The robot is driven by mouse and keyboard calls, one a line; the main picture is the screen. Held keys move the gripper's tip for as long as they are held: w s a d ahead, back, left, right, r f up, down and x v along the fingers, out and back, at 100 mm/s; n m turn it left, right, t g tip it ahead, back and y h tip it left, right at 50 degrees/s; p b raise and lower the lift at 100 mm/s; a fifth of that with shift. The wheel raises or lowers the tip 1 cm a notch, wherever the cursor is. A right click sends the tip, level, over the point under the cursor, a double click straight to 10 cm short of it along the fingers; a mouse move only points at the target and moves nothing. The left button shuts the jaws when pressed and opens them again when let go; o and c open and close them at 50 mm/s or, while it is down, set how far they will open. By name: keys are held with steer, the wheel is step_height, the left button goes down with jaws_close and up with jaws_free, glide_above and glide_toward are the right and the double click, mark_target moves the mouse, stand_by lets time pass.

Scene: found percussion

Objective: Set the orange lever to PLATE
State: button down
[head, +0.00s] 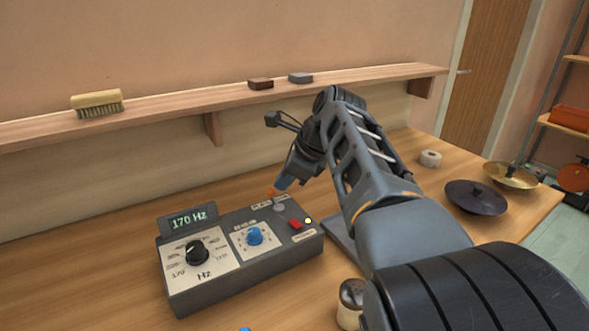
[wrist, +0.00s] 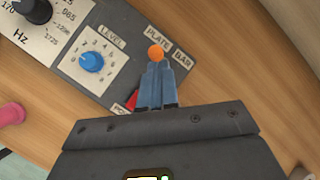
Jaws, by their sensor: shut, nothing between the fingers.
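The grey control box (head: 245,275) stands on the wooden table. Its orange lever (head: 271,192) is at the back right of the top. In the wrist view the lever's round orange tip (wrist: 156,52) shows close to the PLATE label (wrist: 159,37), with the BAR label (wrist: 183,57) to its right. My gripper (head: 279,184) is shut and empty, pointing down at the lever. In the wrist view its blue-grey fingertips (wrist: 155,68) are right beside the orange tip; I cannot tell whether they touch. The fingers hide the lever's base, so its exact setting is unclear.
The box also has a black Hz dial (head: 197,252), a blue LEVEL knob (head: 255,236), a red switch (head: 295,224) and a display (head: 188,221) reading 170 Hz. A shelf (head: 160,112) runs behind. A shaker (head: 350,300) stands at the front; cymbals (head: 476,197) lie right.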

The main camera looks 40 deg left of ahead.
steer(key=d+f+p+v, duration=0.1)
steer(key=p+v, duration=0.1)
steer(key=v, duration=1)
steer(key=shift+w+d+r, duration=0.3)
steer(key=shift+w+d, duration=0.05)
steer(key=shift+d, duration=0.15)
